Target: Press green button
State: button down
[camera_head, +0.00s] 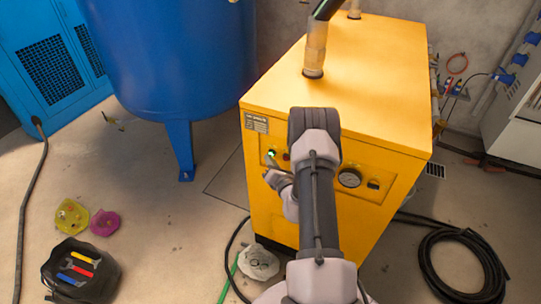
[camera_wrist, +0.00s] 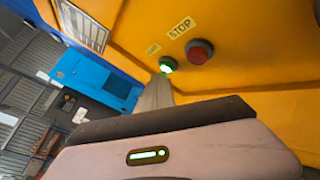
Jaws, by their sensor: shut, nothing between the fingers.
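The green button (camera_head: 271,153) is on the front of the yellow machine (camera_head: 350,70), toward its upper left. It also shows lit in the wrist view (camera_wrist: 168,64), just left of the red button (camera_wrist: 199,52) under a STOP label. My gripper (camera_head: 268,163) is shut and empty, its tip just below the green button in the head view. In the wrist view the finger (camera_wrist: 160,90) points up at the green button and its tip overlaps the button's lower edge. I cannot tell whether they touch. My arm hides part of the machine's front.
A blue tank (camera_head: 170,60) stands left of the machine. A black bag with tools (camera_head: 82,272) and yellow and magenta items lie on the floor at left. A coiled black hose (camera_head: 460,265) lies at right. A gauge (camera_head: 349,178) is on the machine's front.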

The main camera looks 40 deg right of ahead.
jog(key=shift+s+a, duration=0.3)
jog(key=shift+a, duration=0.45)
jog(key=shift+s+a, duration=0.35)
jog(key=shift+a, duration=0.4)
jog(key=shift+s+a, duration=0.3)
jog(key=shift+a, duration=0.5)
jog(key=shift+s+a, duration=0.35)
jog(key=shift+a, duration=0.4)
